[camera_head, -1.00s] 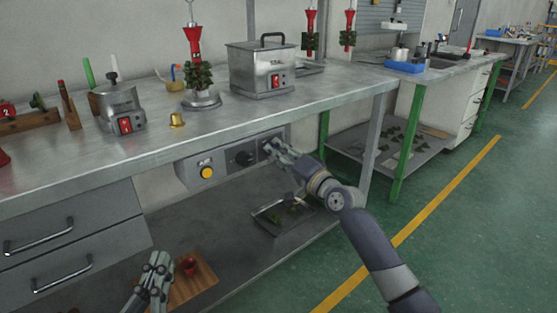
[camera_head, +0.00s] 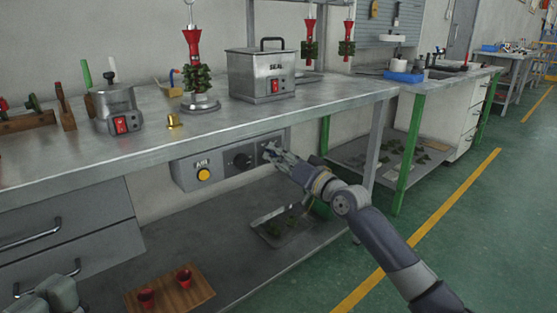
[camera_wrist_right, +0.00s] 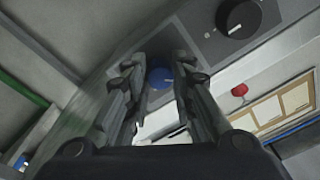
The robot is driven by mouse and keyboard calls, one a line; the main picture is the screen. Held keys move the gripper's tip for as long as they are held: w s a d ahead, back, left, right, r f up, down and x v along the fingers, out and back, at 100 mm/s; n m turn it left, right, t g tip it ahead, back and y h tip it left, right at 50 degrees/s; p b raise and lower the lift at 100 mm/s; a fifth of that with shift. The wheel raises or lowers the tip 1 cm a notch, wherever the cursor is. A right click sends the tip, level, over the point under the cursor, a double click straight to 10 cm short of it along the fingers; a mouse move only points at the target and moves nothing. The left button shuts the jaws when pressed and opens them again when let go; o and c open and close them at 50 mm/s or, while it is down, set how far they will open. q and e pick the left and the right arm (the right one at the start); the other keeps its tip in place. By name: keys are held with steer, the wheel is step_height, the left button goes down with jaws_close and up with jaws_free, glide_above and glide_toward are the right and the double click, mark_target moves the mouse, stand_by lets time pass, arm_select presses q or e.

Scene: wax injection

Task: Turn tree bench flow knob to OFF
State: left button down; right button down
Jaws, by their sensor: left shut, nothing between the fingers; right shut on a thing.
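A grey control panel (camera_head: 184,174) hangs under the front edge of the metal bench (camera_head: 150,146). It carries a yellow button (camera_head: 203,174) and a black knob (camera_head: 242,160). My right gripper (camera_head: 272,153) is at the panel's right end, right of the black knob. In the right wrist view, my right gripper (camera_wrist_right: 160,85) has its fingers around a small blue knob (camera_wrist_right: 160,76) with a pale pointer mark. The black knob (camera_wrist_right: 238,17) is beside it, untouched. I cannot read labels by the blue knob. My left gripper (camera_head: 50,294) is shut and empty, partly cut off at the lower left.
Drawers (camera_head: 70,230) stand at left. A steel bath (camera_head: 240,80) and wax tree (camera_head: 199,80) stand on the bench. Green floor is clear at right.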

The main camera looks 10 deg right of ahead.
steer(key=shift+f, duration=0.2)
stand_by(0.3)
steer(key=c, duration=1.3)
jaws_free()
steer(key=shift+c, duration=0.2)
steer(key=shift+r, duration=0.1)
steer(key=shift+s, duration=0.1)
steer(key=v, duration=1.2)
